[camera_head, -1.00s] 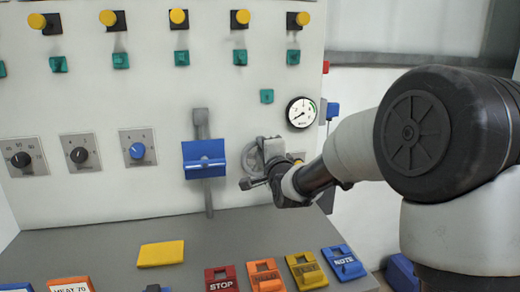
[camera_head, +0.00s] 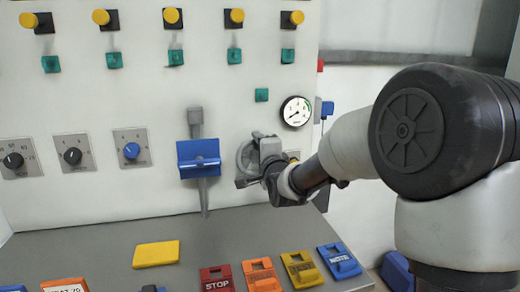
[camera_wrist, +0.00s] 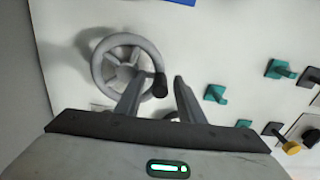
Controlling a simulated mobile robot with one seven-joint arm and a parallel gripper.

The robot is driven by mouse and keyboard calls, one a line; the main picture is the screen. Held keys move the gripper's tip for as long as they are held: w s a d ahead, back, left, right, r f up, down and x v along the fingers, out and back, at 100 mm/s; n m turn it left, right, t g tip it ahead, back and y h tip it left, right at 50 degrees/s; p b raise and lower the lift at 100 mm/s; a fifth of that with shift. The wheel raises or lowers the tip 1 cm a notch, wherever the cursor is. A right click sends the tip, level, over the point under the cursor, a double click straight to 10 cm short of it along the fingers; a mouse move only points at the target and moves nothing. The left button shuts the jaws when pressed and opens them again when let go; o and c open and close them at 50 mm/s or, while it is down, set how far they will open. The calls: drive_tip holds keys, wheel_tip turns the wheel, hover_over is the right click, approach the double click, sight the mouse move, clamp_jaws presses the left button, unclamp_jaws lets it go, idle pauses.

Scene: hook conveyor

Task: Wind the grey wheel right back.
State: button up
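The grey wheel (camera_head: 243,153) is on the upright panel, right of the blue bracket, partly hidden by my gripper (camera_head: 246,168) in the head view. In the wrist view the wheel (camera_wrist: 98,66) shows as a spoked ring, with a dark handle knob (camera_wrist: 160,86) at its right rim. My gripper (camera_wrist: 158,78) is open there, its two fingers spread in front of the panel. The knob shows between the fingers, nearer the left one. The left finger overlaps the wheel's lower rim in the picture. I cannot tell whether either finger touches the knob.
A round gauge (camera_head: 296,111) sits just above right of the wheel. The blue bracket (camera_head: 198,158) is on a vertical slot to the left. Coloured blocks, such as a red STOP one (camera_head: 217,279), lie on the grey desk (camera_head: 110,236) below.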

drive_tip(key=p+v, duration=0.2)
drive_tip(key=v, duration=1.5)
drive_tip(key=shift+s, duration=0.2)
drive_tip(key=shift+r, duration=0.1)
